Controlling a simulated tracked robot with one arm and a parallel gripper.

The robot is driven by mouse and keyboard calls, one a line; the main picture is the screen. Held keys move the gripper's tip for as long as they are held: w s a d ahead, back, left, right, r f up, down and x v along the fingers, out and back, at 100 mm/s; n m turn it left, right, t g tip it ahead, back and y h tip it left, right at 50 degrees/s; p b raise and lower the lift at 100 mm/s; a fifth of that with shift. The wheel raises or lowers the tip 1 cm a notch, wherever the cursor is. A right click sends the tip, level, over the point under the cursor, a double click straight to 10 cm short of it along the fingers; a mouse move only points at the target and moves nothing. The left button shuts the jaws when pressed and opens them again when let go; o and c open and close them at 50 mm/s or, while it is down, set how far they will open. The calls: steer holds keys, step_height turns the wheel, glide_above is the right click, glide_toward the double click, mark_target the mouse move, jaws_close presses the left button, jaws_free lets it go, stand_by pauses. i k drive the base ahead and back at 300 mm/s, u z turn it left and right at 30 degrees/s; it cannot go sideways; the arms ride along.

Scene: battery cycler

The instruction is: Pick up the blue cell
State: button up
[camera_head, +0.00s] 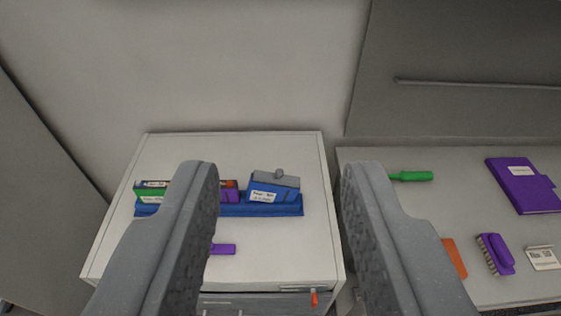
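A blue block with a grey top, a small grey knob and a white label, which looks like the blue cell (262,196), sits at the right end of a long blue tray (275,211). The tray lies on a white cabinet top (285,258). My gripper (280,167) is open and empty, its two grey fingers wide apart in the foreground. In the picture the blue cell shows between the fingers, beyond them and not touched. The left finger hides the middle of the tray.
A green block (151,197) and a partly hidden purple-orange block (230,187) stand in the tray. A purple piece (223,249) lies in front. The right-hand counter (456,213) holds a green-handled tool (412,176), purple book (522,186), purple brush (497,254) and label card (543,258). A wall stands behind.

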mark_target(257, 192)
steer(key=z, duration=0.05)
steer(key=i, duration=0.15)
steer(key=u, duration=0.1)
steer(key=k, duration=1.3)
steer(key=z, duration=0.3)
steer(key=i, duration=0.75)
steer(key=z, duration=0.45)
steer(key=i, duration=1.4)
steer(key=u, duration=0.3)
